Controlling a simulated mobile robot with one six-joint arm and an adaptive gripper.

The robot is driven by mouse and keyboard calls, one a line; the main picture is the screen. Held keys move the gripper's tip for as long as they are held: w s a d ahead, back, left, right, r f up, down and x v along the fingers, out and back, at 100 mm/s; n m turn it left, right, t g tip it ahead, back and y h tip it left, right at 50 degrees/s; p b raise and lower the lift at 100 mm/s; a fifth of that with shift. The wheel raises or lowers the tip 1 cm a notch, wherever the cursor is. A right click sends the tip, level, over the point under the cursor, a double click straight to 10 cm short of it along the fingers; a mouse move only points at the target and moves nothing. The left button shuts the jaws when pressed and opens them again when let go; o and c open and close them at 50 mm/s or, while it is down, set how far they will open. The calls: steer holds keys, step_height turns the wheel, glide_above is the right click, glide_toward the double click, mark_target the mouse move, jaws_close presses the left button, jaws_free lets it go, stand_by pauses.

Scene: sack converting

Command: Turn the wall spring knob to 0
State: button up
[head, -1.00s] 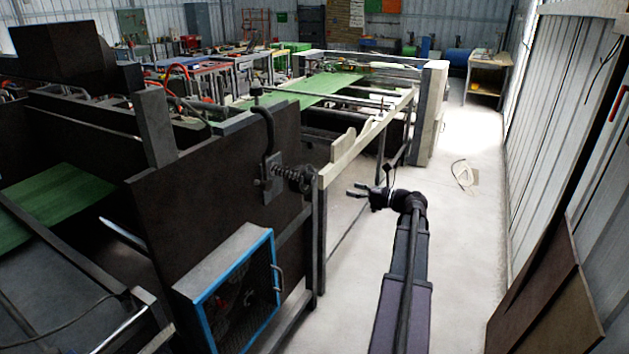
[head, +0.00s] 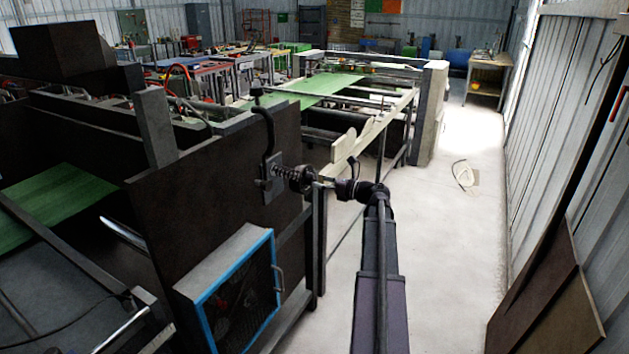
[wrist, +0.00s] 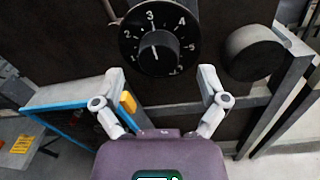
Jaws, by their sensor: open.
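The wall spring knob (head: 297,179) sticks out from the dark panel on a spring-like shaft in the head view. In the wrist view it is a round black dial (wrist: 131,61) with white numerals, 2 to 5 readable, and a knob in its middle. A white line on the knob points roughly up towards 3. The 0 mark cannot be made out. My gripper (wrist: 160,75) is open, its two fingers apart below the dial in the picture, with nothing between them. In the head view my gripper (head: 327,182) is close beside the knob; contact cannot be told.
A dark round cylinder (wrist: 254,52) sits right of the dial. A blue-framed box (head: 240,290) is below the knob. A pale rail (head: 375,130) runs just behind my gripper.

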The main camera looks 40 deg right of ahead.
steer(key=shift+x, duration=1.45)
steer(key=c, duration=1.2)
